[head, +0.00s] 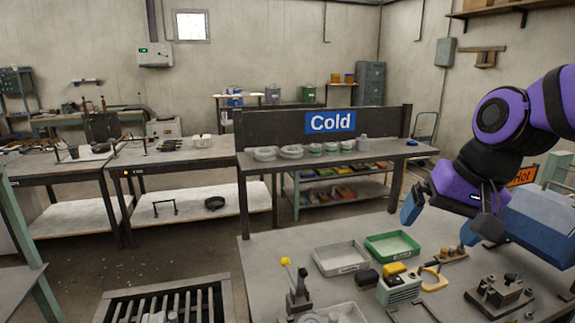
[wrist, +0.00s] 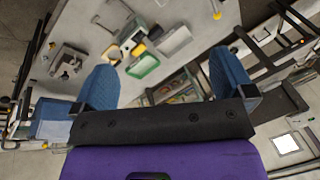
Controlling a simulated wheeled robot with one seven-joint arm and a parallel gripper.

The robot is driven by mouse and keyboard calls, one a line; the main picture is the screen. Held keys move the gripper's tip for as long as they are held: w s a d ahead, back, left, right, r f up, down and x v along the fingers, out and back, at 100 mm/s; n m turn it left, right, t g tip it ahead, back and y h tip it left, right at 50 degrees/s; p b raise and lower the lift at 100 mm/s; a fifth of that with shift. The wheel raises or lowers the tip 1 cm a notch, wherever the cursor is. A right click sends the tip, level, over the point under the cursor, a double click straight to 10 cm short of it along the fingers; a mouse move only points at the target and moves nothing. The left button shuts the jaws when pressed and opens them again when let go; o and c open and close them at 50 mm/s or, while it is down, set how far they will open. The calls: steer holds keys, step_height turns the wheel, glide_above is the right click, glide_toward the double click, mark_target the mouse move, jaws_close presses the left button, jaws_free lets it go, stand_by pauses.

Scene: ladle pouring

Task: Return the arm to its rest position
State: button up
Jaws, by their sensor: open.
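My gripper (head: 446,218) is on the right of the head view, raised above the grey workbench (head: 265,257). My arm comes in purple and black from the right edge. In the wrist view, the two blue fingers of my gripper (wrist: 165,85) stand wide apart with nothing between them. No ladle is in my gripper.
On the workbench are a grey tray (head: 341,258), a green tray (head: 392,245), a small box with a yellow top (head: 399,287), a metal fixture (head: 499,294) and a yellow-knobbed lever (head: 297,287). A table with a "Cold" sign (head: 331,122) stands behind. A blue box-like object (head: 535,225) is close at right.

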steer(key=s+d+r+n+t+h, duration=0.1)
steer(key=s+d+r, duration=0.1)
steer(key=s, duration=0.3)
steer(key=s+d+r+n+t+h, duration=0.1)
steer(key=s+d+r, duration=0.1)
steer(key=s+d, duration=0.2)
steer(key=shift+s+d+r+h, duration=0.25)
steer(key=shift+s+r+h, duration=0.1)
steer(key=shift+s, duration=0.2)
